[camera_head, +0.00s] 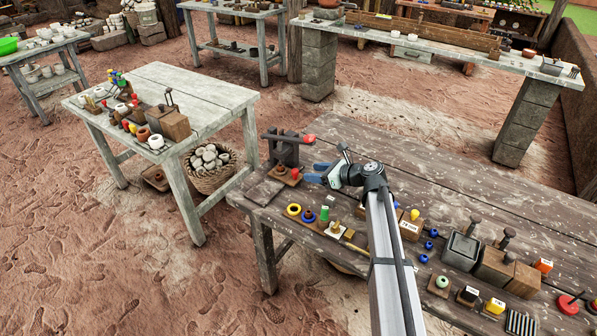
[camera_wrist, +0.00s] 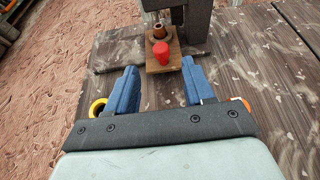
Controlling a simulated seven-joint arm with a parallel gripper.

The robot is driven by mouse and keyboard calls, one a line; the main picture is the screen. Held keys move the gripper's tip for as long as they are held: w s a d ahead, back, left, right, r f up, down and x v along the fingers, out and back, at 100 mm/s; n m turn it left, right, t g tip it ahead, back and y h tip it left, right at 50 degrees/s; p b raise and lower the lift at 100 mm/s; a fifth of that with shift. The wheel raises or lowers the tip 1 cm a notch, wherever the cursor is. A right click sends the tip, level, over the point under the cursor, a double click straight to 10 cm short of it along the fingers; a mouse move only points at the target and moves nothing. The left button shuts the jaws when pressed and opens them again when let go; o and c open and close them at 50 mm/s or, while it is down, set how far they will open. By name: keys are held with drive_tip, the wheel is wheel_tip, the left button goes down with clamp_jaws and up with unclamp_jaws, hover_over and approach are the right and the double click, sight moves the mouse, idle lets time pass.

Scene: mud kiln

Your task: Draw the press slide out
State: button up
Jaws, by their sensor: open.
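The press (camera_head: 284,148) is a dark block frame at the left end of the dark wooden table, with a red-ended lever (camera_head: 309,139) on top. The press slide (camera_wrist: 151,66) is a brown wooden plate lying at the foot of the frame, with a red knob (camera_wrist: 161,54) at its near end. A small copper-brown piece (camera_wrist: 159,31) sits on the slide behind the knob. My gripper (camera_wrist: 162,78) is open and empty, its blue fingers apart and pointing at the slide. The knob is just beyond the fingertips, between their lines. In the head view my gripper (camera_head: 316,173) is right of the knob.
A flat dark board (camera_head: 264,191) lies at the foot of the press. Blocks and a grey box (camera_head: 460,251) are farther right. The table behind is clear.

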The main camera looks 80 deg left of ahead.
sight(296, 171)
drive_tip(key=x, duration=0.7)
drive_tip(key=shift+s+a+f, duration=0.15)
drive_tip(key=shift+s+a, duration=0.05)
clamp_jaws()
idle(0.4)
